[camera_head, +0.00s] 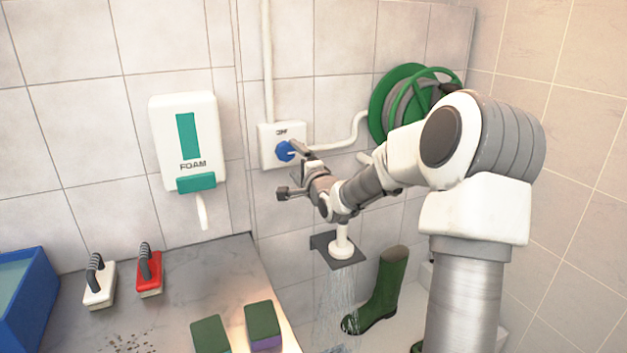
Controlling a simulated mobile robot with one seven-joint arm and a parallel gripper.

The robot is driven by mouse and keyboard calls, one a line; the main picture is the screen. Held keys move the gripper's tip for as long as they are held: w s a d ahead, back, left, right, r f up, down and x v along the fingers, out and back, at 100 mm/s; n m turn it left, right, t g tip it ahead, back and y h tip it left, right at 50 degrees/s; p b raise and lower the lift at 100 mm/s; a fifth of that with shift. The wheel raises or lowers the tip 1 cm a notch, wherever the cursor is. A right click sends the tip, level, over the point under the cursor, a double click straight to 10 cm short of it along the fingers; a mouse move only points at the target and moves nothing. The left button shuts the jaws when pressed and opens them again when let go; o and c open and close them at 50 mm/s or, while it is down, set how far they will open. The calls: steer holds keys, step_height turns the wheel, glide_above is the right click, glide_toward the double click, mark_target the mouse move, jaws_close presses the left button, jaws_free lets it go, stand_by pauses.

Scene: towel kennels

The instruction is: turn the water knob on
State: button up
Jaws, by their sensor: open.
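The blue water knob (284,151) is on the front of a white wall box (268,133) with a pipe above and a hose at its right. My gripper (287,171) is open and empty, just below and right of the knob. Its upper finger reaches the knob's right edge in the picture; I cannot tell whether they touch. The other finger is lower, clear of the knob. A white nozzle (342,243) sits on a dark wall bracket below my wrist. Thin streaks of water (338,292) fall beneath it.
A green hose reel (392,92) hangs behind my arm. A foam dispenser (187,138) is on the wall at left. The counter (190,290) holds a white brush (99,286), a red brush (149,273) and two sponges. A green boot (385,290) stands below right.

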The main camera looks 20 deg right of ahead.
steer(key=s, duration=1.2)
steer(key=shift+s+p, duration=0.35)
steer(key=shift+a, duration=0.1)
